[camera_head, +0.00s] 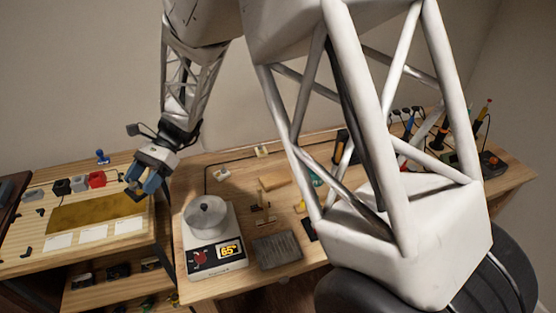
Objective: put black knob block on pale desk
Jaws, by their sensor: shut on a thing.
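My gripper (138,189) is at the right edge of the left wooden desk (15,264), pointing down and left. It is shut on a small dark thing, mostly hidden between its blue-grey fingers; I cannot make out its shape. A black block (61,187) stands at the back of the left desk, left of a grey block (78,183) and a red block (97,179). The gripper is to the right of this row. The pale wooden desk (190,287) in the middle carries a scale and tools.
A scale (212,257) with a round metal pot (206,215) stands right of my gripper. A brown mat (85,214) and white cards lie on the left desk. A dark grey tray (278,249) lies right of the scale. My white arm link hides much of the right side.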

